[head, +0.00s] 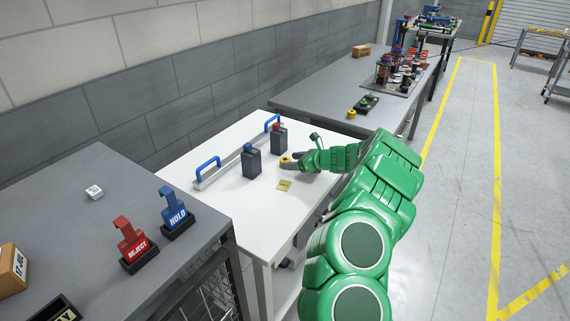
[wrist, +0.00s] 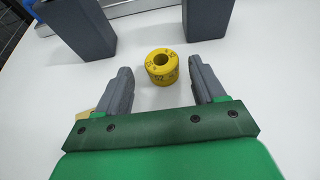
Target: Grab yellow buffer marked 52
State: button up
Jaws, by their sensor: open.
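The yellow buffer (wrist: 162,67) is a short ring with a hole in its top and dark marks on its side that look like 52. It stands upright on the white table (wrist: 165,125). In the wrist view it lies just beyond and between the tips of my open gripper (wrist: 160,78), with no finger seen touching it. In the head view the buffer (head: 286,161) shows small at the tips of my gripper (head: 288,163), partly hidden by it.
Two dark grey blocks, one left (head: 251,162) and one right (head: 279,138), stand near a rail with blue handles (head: 208,166). A yellow tag (head: 284,185) lies on the table. REJECT (head: 133,240) and HOLD (head: 176,212) holders stand on the grey bench. Another yellow piece (head: 351,114) sits on the far bench.

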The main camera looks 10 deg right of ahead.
jog(key=shift+x, duration=1.1)
jog(key=c, duration=1.1)
jog(key=shift+r, duration=0.5)
notch_tip(320, 180, up, 2)
jog(key=shift+r, duration=0.2)
jog(key=s+r, duration=0.3)
jog(key=s, duration=0.1)
jog(key=s+r, duration=0.3)
jog(key=s, duration=0.2)
jog(key=s+a+r, duration=0.1)
jog(key=s+r, duration=0.2)
jog(key=s, duration=0.2)
jog(key=shift+r, duration=0.25)
